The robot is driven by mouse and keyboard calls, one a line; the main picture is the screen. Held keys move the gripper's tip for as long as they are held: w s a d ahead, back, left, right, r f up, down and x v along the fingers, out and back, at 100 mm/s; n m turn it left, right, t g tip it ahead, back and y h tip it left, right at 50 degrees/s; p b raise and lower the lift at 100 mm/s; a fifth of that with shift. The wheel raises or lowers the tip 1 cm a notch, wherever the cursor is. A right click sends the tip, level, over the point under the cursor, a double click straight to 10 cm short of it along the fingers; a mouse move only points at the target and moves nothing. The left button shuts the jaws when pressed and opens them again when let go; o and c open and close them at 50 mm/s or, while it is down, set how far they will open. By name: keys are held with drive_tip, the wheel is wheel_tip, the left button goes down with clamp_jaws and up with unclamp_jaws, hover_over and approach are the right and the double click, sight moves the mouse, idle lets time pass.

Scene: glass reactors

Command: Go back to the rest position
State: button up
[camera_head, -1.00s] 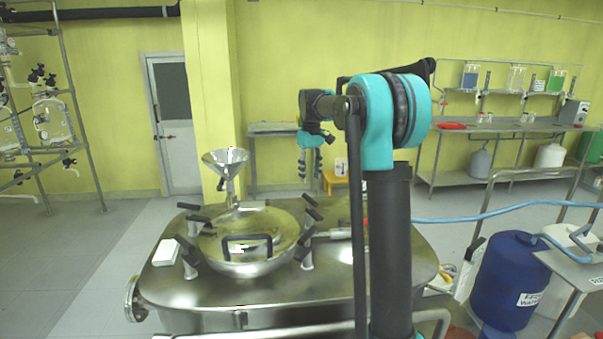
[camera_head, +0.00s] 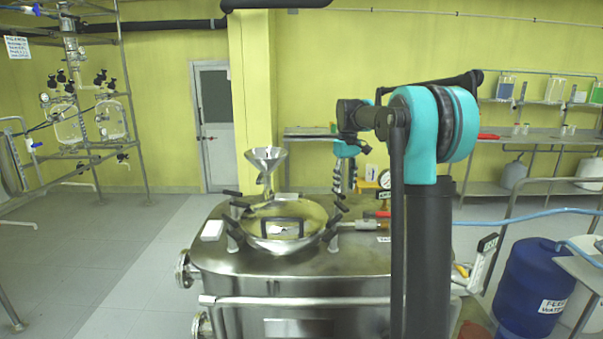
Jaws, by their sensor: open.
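My arm stands right of the middle, its dark column upright and its teal shoulder raised. The forearm reaches left and away from me. My gripper (camera_head: 345,188) hangs at its end, pointing down, with its dark fingers apart and nothing seen between them. It shows against the yellow wall and a far bench, above and behind the right side of a steel tank (camera_head: 350,262) in the picture. The rest position itself is not marked by anything in view.
The tank's top carries a round lid (camera_head: 283,243), a steel funnel (camera_head: 266,160), clamps and a white block (camera_head: 213,230). A blue drum (camera_head: 533,290) and hose (camera_head: 520,217) are at right. A glassware rack (camera_head: 75,120) stands at left. The floor left of the tank is clear.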

drive_tip(key=s+d+f+m+t, duration=0.1)
drive_tip(key=s+f+m, duration=0.1)
drive_tip(key=s+f, duration=0.6)
drive_tip(key=s+d+f+m+t, duration=0.1)
drive_tip(key=s+f, duration=0.6)
drive_tip(key=s, duration=0.9)
drive_tip(key=s+d+f+m+t, duration=0.2)
drive_tip(key=s+f, duration=0.6)
drive_tip(key=s, duration=0.4)
drive_tip(key=shift+s+f+m, duration=0.3)
drive_tip(key=shift+s+m, duration=0.1)
drive_tip(key=shift+m, duration=0.1)
